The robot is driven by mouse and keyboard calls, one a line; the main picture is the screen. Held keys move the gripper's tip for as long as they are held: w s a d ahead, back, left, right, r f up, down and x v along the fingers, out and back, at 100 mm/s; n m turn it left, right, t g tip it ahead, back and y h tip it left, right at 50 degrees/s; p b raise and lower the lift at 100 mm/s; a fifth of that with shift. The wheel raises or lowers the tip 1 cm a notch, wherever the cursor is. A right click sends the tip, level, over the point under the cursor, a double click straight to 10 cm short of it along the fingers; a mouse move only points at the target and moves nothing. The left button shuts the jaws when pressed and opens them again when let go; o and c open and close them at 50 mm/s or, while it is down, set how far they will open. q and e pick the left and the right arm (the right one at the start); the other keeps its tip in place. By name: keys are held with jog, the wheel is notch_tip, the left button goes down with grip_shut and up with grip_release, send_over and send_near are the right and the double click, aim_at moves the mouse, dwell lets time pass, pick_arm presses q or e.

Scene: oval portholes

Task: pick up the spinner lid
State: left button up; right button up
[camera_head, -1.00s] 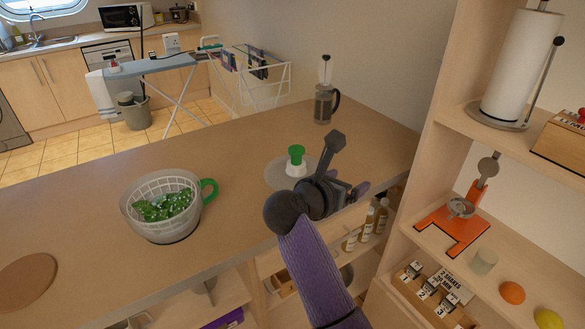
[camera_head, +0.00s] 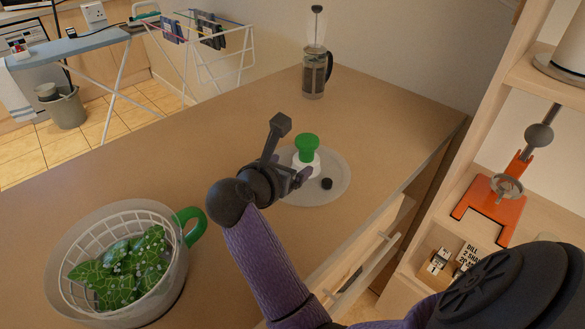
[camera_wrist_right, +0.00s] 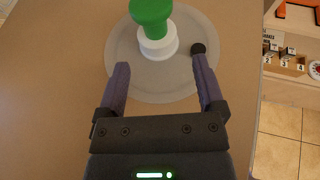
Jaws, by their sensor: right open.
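The spinner lid (camera_head: 330,190) lies flat on the counter, a pale translucent disc with a green-topped white knob (camera_head: 307,150) and a small black button (camera_head: 326,183). In the right wrist view the lid (camera_wrist_right: 125,55) is just ahead, with its knob (camera_wrist_right: 153,20) beyond the fingertips. My right gripper (camera_head: 297,180) is at the lid's left side; it also shows in the right wrist view (camera_wrist_right: 160,66), open and empty, its fingers reaching over the disc's near part. The right finger's tip is close to the black button. My left gripper is not in view.
The spinner bowl (camera_head: 165,285) with a white basket of green leaves stands at the lower left. A French press (camera_head: 315,72) stands at the back. Shelves with an orange stand (camera_head: 490,205) rise at right. An open drawer (camera_head: 370,250) juts below the counter edge.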

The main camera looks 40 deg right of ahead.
aim_at(304, 157)
jog(key=b+x, duration=0.1)
jog(key=x, duration=0.6)
jog(key=b+x, duration=0.1)
jog(key=x, duration=0.2)
jog(key=shift+w+a+f+b, duration=0.15)
jog(key=shift+w+f+b, duration=0.15)
jog(key=shift+w+b, duration=0.05)
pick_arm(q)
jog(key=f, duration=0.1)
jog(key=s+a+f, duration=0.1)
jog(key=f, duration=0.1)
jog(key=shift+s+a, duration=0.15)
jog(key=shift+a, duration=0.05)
pick_arm(e)
jog(key=shift+a, duration=0.1)
grip_shut()
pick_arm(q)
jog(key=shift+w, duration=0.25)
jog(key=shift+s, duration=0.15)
pick_arm(e)
jog(key=shift+s, duration=0.1)
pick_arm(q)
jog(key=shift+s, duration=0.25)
pick_arm(e)
jog(key=shift+f, duration=0.1)
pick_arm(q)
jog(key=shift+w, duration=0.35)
